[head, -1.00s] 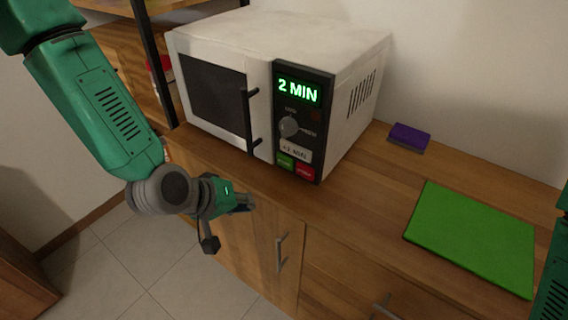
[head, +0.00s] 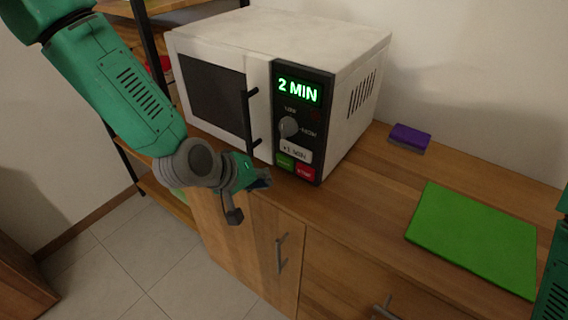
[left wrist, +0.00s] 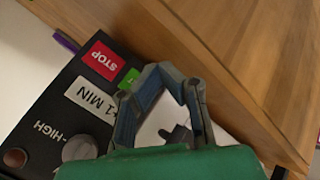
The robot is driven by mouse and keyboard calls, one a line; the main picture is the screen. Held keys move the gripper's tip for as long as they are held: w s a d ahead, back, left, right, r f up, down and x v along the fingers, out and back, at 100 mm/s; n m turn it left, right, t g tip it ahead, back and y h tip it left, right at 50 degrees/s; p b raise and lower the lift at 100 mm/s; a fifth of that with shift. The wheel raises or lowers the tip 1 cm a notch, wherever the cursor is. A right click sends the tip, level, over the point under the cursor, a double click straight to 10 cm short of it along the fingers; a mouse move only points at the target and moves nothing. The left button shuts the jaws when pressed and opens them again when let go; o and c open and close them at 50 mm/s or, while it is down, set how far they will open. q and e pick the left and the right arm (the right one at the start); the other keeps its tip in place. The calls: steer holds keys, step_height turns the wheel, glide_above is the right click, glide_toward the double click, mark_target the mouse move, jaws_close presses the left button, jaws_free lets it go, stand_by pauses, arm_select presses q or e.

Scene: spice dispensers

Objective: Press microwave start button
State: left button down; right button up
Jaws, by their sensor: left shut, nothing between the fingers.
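The white microwave (head: 285,38) stands on the wooden counter with its door shut. Its black panel shows a lit green "2 MIN" display (head: 299,90). Below are a knob (head: 289,127), a white +1 MIN button (head: 296,151), a green button (head: 285,162) and a red STOP button (head: 305,172). My left gripper (head: 264,180) is shut and empty, just in front of the panel's lower left, apart from the buttons. In the left wrist view its fingertips (left wrist: 172,72) are beside the green button (left wrist: 130,78), which they partly cover; the red STOP button (left wrist: 103,60) is clear.
A green board (head: 475,238) lies on the counter (head: 365,205) at the right. A purple sponge (head: 409,136) lies near the wall. The microwave door handle (head: 251,118) juts out close to my left gripper. Cabinet handles are below the counter edge.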

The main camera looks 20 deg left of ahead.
mark_target(285, 169)
arm_select(q)
steer(key=shift+w+d, duration=0.35)
steer(key=shift+w, duration=0.55)
steer(key=shift+w+d, duration=0.35)
steer(key=shift+w, duration=0.55)
steer(key=shift+w, duration=0.15)
steer(key=shift+w+d+r, duration=0.1)
steer(key=shift+w+d, duration=0.05)
steer(key=shift+w, duration=0.05)
steer(key=shift+w+d, duration=0.15)
steer(key=shift+w, duration=0.25)
stand_by(0.8)
steer(key=shift+s+p, duration=0.15)
steer(key=shift+p, duration=0.15)
steer(key=shift+s+a, duration=0.3)
steer(key=shift+s, duration=0.35)
